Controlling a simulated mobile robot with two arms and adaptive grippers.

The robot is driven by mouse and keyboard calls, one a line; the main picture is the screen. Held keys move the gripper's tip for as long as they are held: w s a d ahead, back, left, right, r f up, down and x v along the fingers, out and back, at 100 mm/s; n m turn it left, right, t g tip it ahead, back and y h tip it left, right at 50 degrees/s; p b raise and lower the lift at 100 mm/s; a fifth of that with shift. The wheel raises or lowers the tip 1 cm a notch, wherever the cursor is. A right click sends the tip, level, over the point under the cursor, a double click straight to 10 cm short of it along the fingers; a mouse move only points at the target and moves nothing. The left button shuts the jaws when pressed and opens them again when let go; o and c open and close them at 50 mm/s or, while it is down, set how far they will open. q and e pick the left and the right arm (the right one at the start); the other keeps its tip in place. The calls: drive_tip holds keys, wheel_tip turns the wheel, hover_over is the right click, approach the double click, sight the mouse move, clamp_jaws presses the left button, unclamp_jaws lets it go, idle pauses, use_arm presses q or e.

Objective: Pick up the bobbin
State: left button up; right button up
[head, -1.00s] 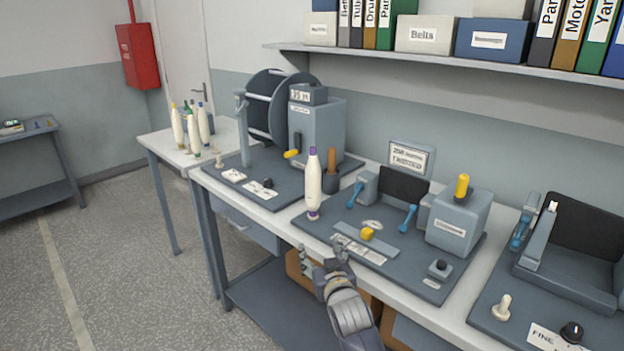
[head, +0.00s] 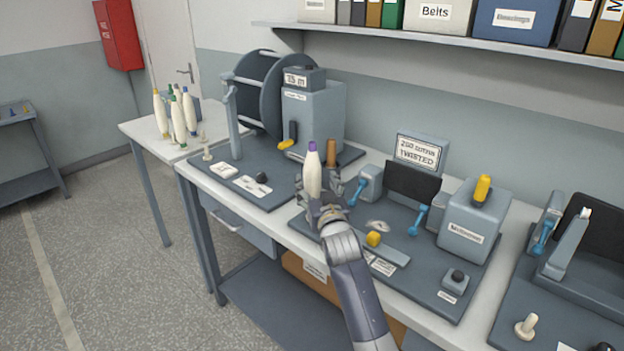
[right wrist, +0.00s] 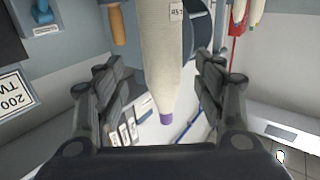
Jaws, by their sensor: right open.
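The bobbin (head: 312,172) is cream-white with a purple tip and stands upright at the left front of the twist tester's grey base on the workbench. My right gripper (head: 321,189) is at the bobbin, its fingers open on either side of it. In the right wrist view the bobbin (right wrist: 160,60) lies between the two open fingers (right wrist: 165,90), with gaps visible on both sides. The bobbin's lower end is hidden by the gripper in the head view. My left gripper is not in view.
A reel machine (head: 315,118) stands behind and left. A brown-handled tool (head: 331,153) is close behind the bobbin. A twist tester (head: 470,235) with blue levers lies to the right. Several other bobbins (head: 178,122) stand on the side table at left.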

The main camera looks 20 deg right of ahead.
sight(314, 178)
drive_tip(key=shift+w+d+r+p, duration=0.15)
drive_tip(key=shift+w+p, duration=0.1)
drive_tip(key=shift+w, duration=0.25)
drive_tip(key=shift+w+r+p, duration=0.15)
drive_tip(key=shift+w+p, duration=0.05)
drive_tip(key=shift+w, duration=0.3)
drive_tip(key=x, duration=0.3)
drive_tip(key=shift+f, duration=0.25)
drive_tip(key=shift+w, duration=0.15)
drive_tip(key=c, duration=1.2)
drive_tip(key=shift+c, duration=0.2)
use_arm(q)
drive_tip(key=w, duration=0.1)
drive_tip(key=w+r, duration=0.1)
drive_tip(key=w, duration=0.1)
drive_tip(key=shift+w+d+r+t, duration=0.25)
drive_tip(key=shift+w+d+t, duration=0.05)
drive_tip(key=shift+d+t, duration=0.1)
use_arm(e)
drive_tip(key=shift+r, duration=0.2)
